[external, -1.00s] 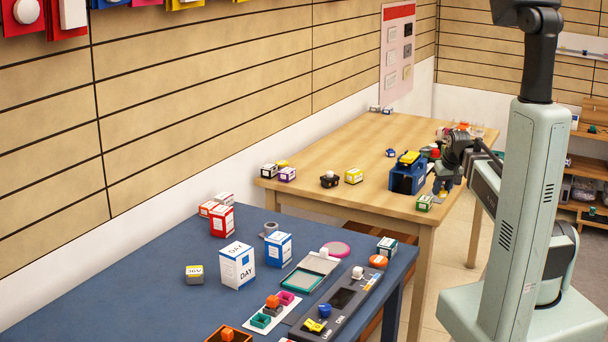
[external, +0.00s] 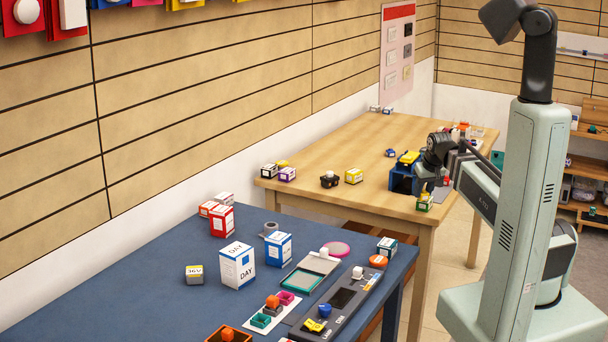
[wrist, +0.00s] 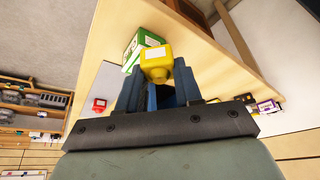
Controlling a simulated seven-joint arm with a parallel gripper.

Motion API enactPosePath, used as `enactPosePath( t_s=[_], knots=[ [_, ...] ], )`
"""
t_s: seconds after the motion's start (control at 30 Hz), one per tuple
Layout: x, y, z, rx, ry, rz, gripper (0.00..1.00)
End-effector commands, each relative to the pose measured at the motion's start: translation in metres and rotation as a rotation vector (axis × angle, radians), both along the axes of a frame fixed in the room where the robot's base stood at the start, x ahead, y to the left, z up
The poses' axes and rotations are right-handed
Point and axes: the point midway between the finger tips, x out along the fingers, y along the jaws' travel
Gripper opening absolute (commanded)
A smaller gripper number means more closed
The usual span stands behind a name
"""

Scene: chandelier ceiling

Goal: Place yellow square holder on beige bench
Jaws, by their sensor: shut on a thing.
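The yellow square holder (wrist: 156,62) shows at the fingertips in the wrist view. It has a square body and a small rounded knob. My gripper (wrist: 157,82) is shut on it, with blue fingers below it in the picture. The beige bench (external: 340,150) is the light wooden table, which also fills much of the wrist view (wrist: 205,70). My gripper is over the bench's near right edge in the external view. A green and white box (wrist: 142,45) is right behind the holder in the wrist view. I cannot tell whether the holder touches the box or the bench.
The green box (external: 425,203) sits at the bench's near right edge. A yellow box (external: 354,176) and a black item (external: 329,180) stand farther left. The bench's middle is clear.

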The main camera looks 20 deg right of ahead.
Motion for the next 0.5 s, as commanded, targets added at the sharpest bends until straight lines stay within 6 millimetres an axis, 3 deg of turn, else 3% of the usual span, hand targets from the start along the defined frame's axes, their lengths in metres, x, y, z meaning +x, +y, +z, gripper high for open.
enactPosePath(
  t_s=[0.23,0.5],
  knots=[
    [0.001,0.000,0.023,0.000,-0.002,0.000,0.01],
    [0.002,0.000,0.068,0.000,-0.003,0.000,0.01]
  ],
)
